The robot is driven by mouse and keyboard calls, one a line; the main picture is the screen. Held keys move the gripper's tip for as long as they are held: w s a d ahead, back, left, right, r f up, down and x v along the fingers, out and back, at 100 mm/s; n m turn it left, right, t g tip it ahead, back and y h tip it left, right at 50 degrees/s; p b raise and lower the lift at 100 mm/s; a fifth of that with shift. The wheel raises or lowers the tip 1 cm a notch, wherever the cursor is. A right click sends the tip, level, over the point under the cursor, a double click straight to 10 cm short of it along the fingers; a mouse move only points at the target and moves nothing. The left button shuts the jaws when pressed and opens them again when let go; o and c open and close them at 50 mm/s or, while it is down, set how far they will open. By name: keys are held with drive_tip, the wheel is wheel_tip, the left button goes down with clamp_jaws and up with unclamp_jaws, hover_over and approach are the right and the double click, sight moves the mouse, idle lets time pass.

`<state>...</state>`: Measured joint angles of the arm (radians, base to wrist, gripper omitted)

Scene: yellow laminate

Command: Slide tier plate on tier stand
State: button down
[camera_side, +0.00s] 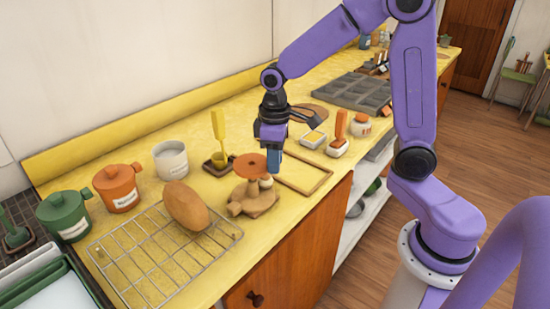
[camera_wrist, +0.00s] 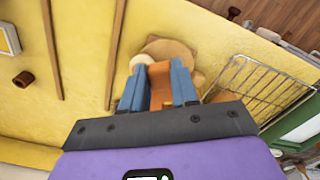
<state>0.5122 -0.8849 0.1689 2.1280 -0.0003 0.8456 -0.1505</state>
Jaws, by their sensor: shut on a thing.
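The tier plate, a round orange disc (camera_side: 250,164), is held near-level at its edge by my gripper (camera_side: 273,163). In the wrist view the orange plate (camera_wrist: 160,83) shows between the two blue fingers of my gripper (camera_wrist: 158,88), which are shut on it. The tier stand (camera_side: 252,202), a wooden base with a brown roll and a pale round item on it, is directly below the plate. Its wooden edge shows beyond the fingers in the wrist view (camera_wrist: 172,46). A short stem seems to show under the plate; whether it passes through the plate I cannot tell.
A wire rack (camera_side: 150,262) with a brown loaf (camera_side: 186,206) is left of the stand. A wooden frame (camera_side: 318,182) lies to its right. A yellow-handled tool (camera_side: 218,135) stands behind, near a white pot (camera_side: 171,160) and an orange pot (camera_side: 118,187). The counter's front edge is close.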

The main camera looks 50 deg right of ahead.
drive_tip(key=shift+f, duration=0.15)
idle(0.4)
drive_tip(key=shift+f, duration=0.3)
drive_tip(key=shift+f, duration=0.45)
idle(0.9)
drive_tip(key=shift+f, duration=0.4)
drive_tip(key=shift+f, duration=0.2)
drive_tip(key=shift+f, duration=0.4)
drive_tip(key=shift+f, duration=0.15)
idle(0.3)
